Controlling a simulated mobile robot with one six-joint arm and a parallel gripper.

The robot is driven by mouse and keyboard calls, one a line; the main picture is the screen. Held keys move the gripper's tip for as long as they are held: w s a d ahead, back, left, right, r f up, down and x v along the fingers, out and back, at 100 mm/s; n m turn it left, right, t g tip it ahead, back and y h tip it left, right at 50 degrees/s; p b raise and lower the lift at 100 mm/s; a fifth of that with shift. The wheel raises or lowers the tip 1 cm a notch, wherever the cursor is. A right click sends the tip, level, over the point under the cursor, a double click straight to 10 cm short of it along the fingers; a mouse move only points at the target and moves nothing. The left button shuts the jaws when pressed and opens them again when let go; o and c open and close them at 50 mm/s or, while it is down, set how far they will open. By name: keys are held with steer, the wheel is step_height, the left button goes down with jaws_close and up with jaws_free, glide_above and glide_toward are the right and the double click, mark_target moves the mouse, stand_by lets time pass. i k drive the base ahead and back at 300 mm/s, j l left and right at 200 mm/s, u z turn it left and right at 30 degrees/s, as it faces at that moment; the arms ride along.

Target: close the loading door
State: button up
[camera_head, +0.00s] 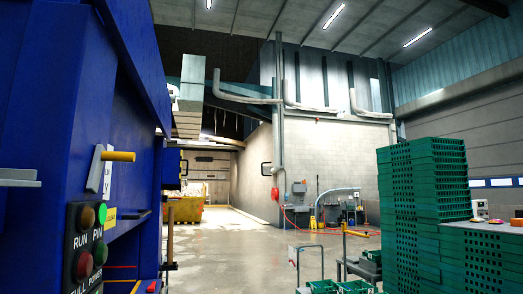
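A large blue machine (50,110) fills the left side, close to me. A yellow handle (118,156) sticks out to the right from a pale plate on it. Below are round buttons on a dark control panel (86,245) marked RUN. I cannot tell for sure which part is the loading door, or whether it is open or shut. A grey flat bar (18,178) juts in at the left edge; what it belongs to is unclear. My gripper is not in view.
Stacked green crates (425,190) stand at the right, with more green crates low at the front. A hand trolley (308,262) stands at the bottom middle. A yellow skip (186,208) is far back. The concrete floor (225,245) between machine and trolley is clear.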

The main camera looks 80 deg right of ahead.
mark_target(126, 194)
steer(key=z, duration=1.8)
steer(key=i+l, duration=0.1)
steer(key=l, duration=0.25)
steer(key=i+l, duration=0.1)
steer(key=l, duration=0.2)
steer(key=i+l+u, duration=0.25)
steer(key=i+l, duration=0.6)
steer(key=i+l+u, duration=0.3)
steer(key=i+l, duration=0.65)
steer(key=l, duration=0.1)
